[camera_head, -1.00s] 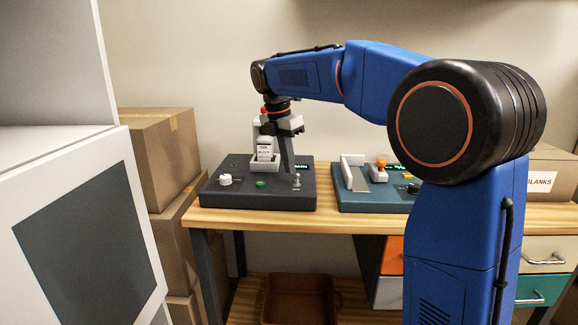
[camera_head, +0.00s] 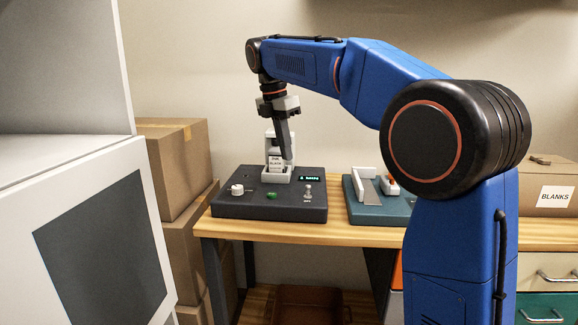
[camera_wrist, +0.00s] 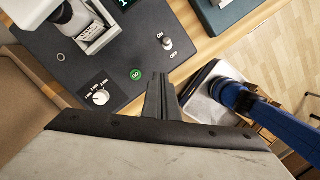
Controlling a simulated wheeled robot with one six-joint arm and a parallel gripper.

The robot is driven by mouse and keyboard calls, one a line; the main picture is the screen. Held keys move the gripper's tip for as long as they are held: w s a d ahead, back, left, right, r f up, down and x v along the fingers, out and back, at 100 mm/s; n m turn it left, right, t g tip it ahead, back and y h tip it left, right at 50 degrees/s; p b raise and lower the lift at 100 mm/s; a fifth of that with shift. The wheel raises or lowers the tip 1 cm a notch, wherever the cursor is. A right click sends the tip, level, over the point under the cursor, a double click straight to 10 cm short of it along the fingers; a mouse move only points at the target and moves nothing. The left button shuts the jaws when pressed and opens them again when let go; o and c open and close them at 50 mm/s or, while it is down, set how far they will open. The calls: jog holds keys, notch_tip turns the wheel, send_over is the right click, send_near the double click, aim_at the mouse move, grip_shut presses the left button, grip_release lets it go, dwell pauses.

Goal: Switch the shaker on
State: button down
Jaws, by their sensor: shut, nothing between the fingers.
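The shaker (camera_head: 270,206) is a dark box on the wooden bench, with a white dial, a green button (camera_head: 272,196), a small display (camera_head: 308,178) and a metal toggle switch (camera_head: 308,189). In the wrist view the toggle (camera_wrist: 168,43) sits between the labels ON and OFF; I cannot tell which way it leans. A labelled bottle (camera_head: 275,158) stands in the light holder on the shaker. My gripper (camera_head: 289,157) is shut and empty, above the shaker and apart from the toggle. Its fingers (camera_wrist: 163,82) also show in the wrist view.
A teal device (camera_head: 375,212) stands to the right of the shaker on the bench (camera_head: 340,235). Cardboard boxes (camera_head: 170,170) are stacked to the left. A white cabinet (camera_head: 90,230) is at the near left. A box marked BLANKS (camera_head: 545,190) is at the right.

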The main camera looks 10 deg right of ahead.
jog(key=shift+w+a+r, duration=0.1)
jog(key=shift+w+r, duration=0.05)
jog(key=shift+r, duration=0.45)
jog(key=shift+w+r, duration=0.1)
jog(key=shift+r, duration=0.5)
jog(key=s+d+f+m+t, duration=0.1)
jog(key=s+d+f+m, duration=0.25)
jog(key=s, duration=0.25)
jog(key=s+d+f+m+y, duration=0.1)
jog(key=s+d+f+m, duration=0.1)
jog(key=s+d+m, duration=0.3)
jog(key=s+d+f+m+t, duration=0.1)
jog(key=s+f+m, duration=0.2)
jog(key=s, duration=0.5)
jog(key=s+d+f+m+t+y, duration=0.1)
jog(key=s+d+f+m+t, duration=0.1)
jog(key=s+f+m, duration=1)
jog(key=s+d+f, duration=0.1)
jog(key=s+f, duration=0.5)
jog(key=f, duration=0.1)
jog(key=shift+s+f+t, duration=0.2)
jog(key=shift+s+t, duration=0.1)
jog(key=shift+d, duration=0.1)
